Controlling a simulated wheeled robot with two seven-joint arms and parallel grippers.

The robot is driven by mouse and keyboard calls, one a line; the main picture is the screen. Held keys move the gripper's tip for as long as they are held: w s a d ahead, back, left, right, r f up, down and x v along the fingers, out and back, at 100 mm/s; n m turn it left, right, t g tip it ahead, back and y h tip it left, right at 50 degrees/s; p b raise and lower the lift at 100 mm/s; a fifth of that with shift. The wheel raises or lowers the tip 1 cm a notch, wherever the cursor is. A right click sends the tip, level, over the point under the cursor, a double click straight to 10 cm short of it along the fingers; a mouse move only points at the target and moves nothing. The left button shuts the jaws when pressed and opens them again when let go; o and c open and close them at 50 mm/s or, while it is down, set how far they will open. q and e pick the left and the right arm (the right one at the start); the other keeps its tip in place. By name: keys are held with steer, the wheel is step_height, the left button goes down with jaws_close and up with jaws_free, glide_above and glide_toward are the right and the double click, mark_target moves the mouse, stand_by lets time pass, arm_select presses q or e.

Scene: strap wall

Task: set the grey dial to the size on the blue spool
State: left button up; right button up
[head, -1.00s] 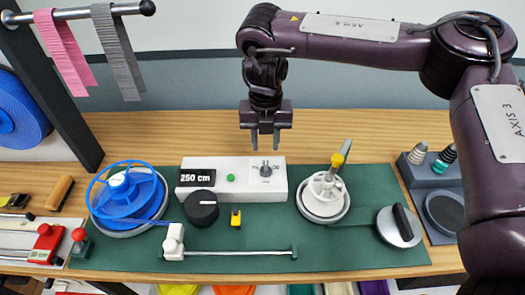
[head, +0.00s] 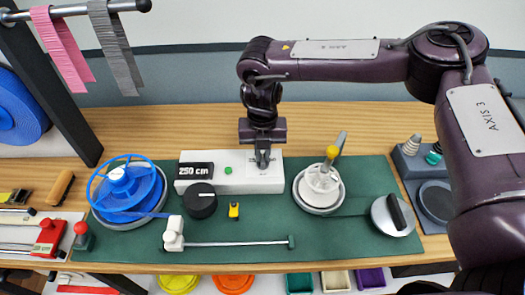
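The grey dial sits at the right end of the white control box (head: 228,187). Its knob is mostly hidden by my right gripper (head: 263,163). That gripper points down over the dial, and its fingers are close together at the knob, seemingly shut on it. The dial's pointer direction cannot be read. The blue spool (head: 155,192) stands at the left of the green mat; no size on it is readable. The box's display (head: 196,170) reads "250 cm". My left gripper is not in view.
A black knob (head: 201,201) and a yellow piece (head: 234,210) lie in front of the box. A white reel (head: 318,189) with a yellow-tipped lever stands to the right. A rail (head: 235,243) crosses the mat's front. A silver disc (head: 392,217) is far right.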

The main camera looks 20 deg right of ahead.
jaws_close()
steer(key=n, duration=0.5)
steer(key=shift+a+n, duration=0.2)
steer(key=shift+n, duration=0.1)
steer(key=n, duration=0.6)
steer(key=shift+a+r+b, duration=0.1)
steer(key=shift+a+b, duration=0.05)
steer(key=shift+b, duration=0.15)
steer(key=shift+n, duration=0.3)
steer(key=o, duration=0.7)
jaws_free()
steer(key=shift+s, duration=0.1)
step_height(320, 180, up, 8)
